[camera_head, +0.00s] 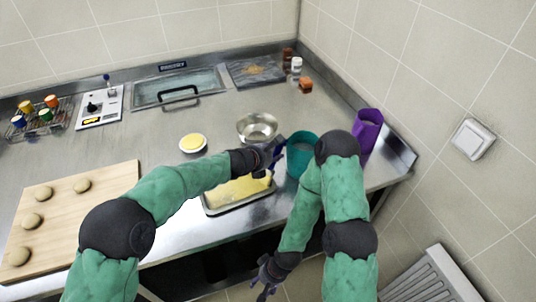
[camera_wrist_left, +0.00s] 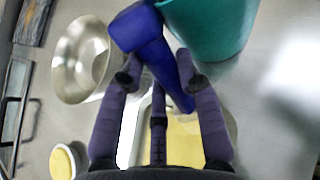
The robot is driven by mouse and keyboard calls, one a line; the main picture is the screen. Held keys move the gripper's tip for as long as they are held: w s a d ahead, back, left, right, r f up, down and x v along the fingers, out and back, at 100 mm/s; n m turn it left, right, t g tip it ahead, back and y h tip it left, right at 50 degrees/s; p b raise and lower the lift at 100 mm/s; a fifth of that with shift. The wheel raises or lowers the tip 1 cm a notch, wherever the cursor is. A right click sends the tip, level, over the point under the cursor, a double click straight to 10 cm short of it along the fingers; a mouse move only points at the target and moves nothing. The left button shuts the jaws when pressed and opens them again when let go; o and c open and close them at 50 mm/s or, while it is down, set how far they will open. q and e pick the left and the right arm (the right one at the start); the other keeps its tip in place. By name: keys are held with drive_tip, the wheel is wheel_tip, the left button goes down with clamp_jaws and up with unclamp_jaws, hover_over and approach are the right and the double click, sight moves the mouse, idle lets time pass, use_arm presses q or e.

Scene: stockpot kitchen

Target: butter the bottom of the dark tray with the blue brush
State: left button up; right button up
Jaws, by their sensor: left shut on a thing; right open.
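The dark tray (camera_head: 240,206) lies near the counter's front edge, and its bottom looks largely yellow. It shows partly in the left wrist view (camera_wrist_left: 184,143), behind my fingers. My left gripper (camera_head: 268,165) is over the tray's right end, shut on the blue brush (camera_wrist_left: 143,42). The brush is tilted between the fingers, its thick blue end upward in the wrist view and its narrow end over the yellow. Whether its tip touches the tray I cannot tell. A round dish of yellow butter (camera_head: 193,142) stands behind the tray. My right gripper (camera_head: 268,277) is open and empty, low in front of the counter.
A teal container (camera_head: 299,158) stands close right of the tray, and a steel bowl (camera_head: 257,127) behind it. A purple container (camera_head: 367,130) is farther right. A wooden board (camera_head: 110,183) with several dough rounds lies left. Bare counter lies around the dish.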

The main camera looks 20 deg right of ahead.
use_arm(q)
drive_tip(key=shift+w+d, duration=0.1)
drive_tip(key=shift+d, duration=0.4)
drive_tip(key=a, duration=2.1)
idle(1.9)
drive_tip(key=w+d, duration=0.2)
drive_tip(key=d, duration=0.8)
drive_tip(key=shift+d, duration=0.3)
idle(1.0)
